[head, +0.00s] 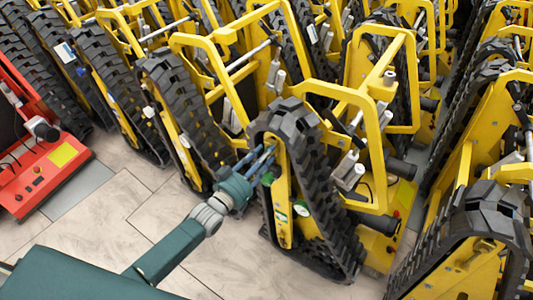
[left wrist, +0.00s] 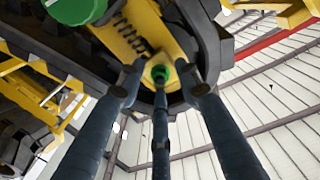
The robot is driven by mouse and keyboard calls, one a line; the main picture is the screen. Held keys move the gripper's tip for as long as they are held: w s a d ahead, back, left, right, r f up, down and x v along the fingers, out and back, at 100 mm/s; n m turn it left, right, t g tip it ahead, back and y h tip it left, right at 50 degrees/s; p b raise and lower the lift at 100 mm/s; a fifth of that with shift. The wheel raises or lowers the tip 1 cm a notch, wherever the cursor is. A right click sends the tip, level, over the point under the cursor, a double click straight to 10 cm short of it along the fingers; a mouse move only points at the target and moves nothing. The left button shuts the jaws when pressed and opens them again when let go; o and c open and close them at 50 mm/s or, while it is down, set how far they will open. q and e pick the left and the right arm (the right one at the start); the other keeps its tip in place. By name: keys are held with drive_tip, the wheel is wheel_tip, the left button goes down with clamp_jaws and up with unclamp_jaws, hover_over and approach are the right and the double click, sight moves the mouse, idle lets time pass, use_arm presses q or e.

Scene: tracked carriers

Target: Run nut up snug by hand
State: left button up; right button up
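My left gripper (head: 262,160) reaches in from the lower left of the head view to the side of a yellow carrier (head: 282,195) with a black track. In the left wrist view, a small green nut (left wrist: 160,74) sits on the yellow plate (left wrist: 150,45) near its rounded end. The three dark blue fingers of my left gripper (left wrist: 160,82) stand spread around the nut, with visible gaps at the left and right tips. Whether the lower middle finger touches it I cannot tell. My right gripper is not in view.
Many yellow tracked carriers stand close together behind and to the right, such as one at the lower right (head: 485,225). A red machine (head: 40,150) stands at the left. The tiled floor (head: 140,210) is clear in front. A larger green round part (left wrist: 75,8) shows beyond the nut.

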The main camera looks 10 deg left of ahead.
use_arm(q)
clamp_jaws()
drive_tip(key=shift+m, duration=0.4)
drive_tip(key=shift+o, duration=0.5)
unclamp_jaws()
drive_tip(key=shift+m, duration=0.3)
